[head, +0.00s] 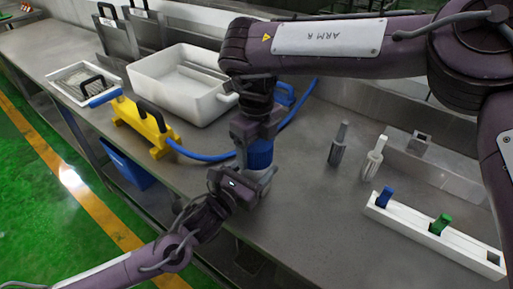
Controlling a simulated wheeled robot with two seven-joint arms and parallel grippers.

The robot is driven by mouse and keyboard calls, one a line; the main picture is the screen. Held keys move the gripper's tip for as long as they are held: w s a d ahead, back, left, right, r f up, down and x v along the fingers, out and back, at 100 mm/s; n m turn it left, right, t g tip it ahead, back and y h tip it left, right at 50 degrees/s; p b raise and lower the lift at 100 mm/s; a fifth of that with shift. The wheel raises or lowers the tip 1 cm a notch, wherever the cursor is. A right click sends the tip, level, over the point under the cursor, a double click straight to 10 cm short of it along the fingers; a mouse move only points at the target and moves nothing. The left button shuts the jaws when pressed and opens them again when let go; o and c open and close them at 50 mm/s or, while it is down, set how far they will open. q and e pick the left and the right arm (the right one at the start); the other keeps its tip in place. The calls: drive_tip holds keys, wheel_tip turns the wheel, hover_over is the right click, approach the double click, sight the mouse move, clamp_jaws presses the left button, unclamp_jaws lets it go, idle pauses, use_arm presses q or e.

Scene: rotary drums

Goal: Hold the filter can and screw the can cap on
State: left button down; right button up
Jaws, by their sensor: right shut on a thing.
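The filter can (261,154) stands upright on the grey bench, with a blue upper part and a pale lower part. My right gripper (256,130) points straight down over the can's top and is shut there, on what appears to be the can cap. The cap itself is hidden by the gripper, so I cannot tell how it sits on the can. My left gripper (243,184) reaches in from the lower left to the can's lower side. Its fingertips are hidden, so I cannot tell whether it grips the can.
A yellow tool (143,128) with a blue hose and a white bin (181,87) are at left. A white rack (432,235) holds a blue and a green piece.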

drive_tip(key=m, duration=0.5)
drive_tip(key=shift+a, duration=0.1)
drive_tip(key=m, duration=1.5)
drive_tip(key=o, duration=1.1)
drive_tip(key=shift+r, duration=2.25)
